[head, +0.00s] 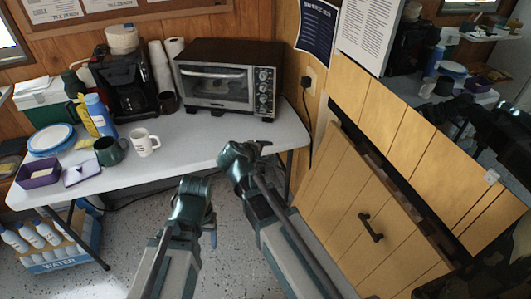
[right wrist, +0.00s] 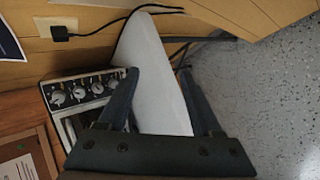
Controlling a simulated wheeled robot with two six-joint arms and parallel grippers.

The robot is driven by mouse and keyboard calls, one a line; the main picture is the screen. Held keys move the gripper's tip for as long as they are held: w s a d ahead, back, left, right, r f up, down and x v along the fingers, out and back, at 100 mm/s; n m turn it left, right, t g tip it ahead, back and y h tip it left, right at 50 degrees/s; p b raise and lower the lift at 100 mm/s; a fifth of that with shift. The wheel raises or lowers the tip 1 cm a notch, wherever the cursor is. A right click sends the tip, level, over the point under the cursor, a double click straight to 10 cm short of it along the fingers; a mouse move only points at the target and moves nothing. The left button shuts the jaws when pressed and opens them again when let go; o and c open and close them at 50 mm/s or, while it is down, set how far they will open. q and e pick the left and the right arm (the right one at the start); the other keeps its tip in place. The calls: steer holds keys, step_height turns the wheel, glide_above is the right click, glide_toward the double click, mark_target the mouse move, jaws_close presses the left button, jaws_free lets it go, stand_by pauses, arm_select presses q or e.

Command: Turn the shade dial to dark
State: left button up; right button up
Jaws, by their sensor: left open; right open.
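A toaster oven (head: 215,88) with a black top and glass door stands at the back of the white table. Its right side of the front carries a column of several round silver knobs (head: 264,87). The knobs (right wrist: 79,92) also show in the right wrist view, left of the gripper; I cannot tell which is the shade dial or read its setting. My right gripper (head: 262,148) is open and empty at the table's front right edge, apart from the knobs. My left gripper (head: 211,222) is open and empty, lower, in front of the table.
A coffee maker (head: 127,83) stands left of the oven. A white mug (head: 143,142), a dark green mug (head: 108,152) and a blue bottle (head: 99,115) are at the left. The tabletop before the oven is clear. A wooden cabinet (head: 350,195) borders the right.

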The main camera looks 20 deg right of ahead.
steer(key=shift+s+a+f+m+g+y+p, duration=0.15)
steer(key=shift+s+a+m+g+p, duration=0.15)
steer(key=shift+s, duration=0.45)
steer(key=shift+s+a+f+m+g+y+p, duration=0.1)
steer(key=shift+s+a+m+g+y+p, duration=0.2)
steer(key=shift+s, duration=0.4)
steer(key=s+a+r+m+g+y+p, duration=0.1)
steer(key=s+a+m+g+y+p, duration=0.1)
steer(key=s+a+p, duration=0.3)
steer(key=s+a+r+m+g+y+p, duration=0.2)
steer(key=s+a+g+y+p, duration=0.1)
steer(key=s, duration=1)
steer(key=a+g+p, duration=0.1)
steer(key=a, duration=0.1)
steer(key=shift+s+a+r+m+g+p, duration=0.2)
steer(key=shift+s+a+m+g+p, duration=0.15)
steer(key=shift+s+a+m+g, duration=0.05)
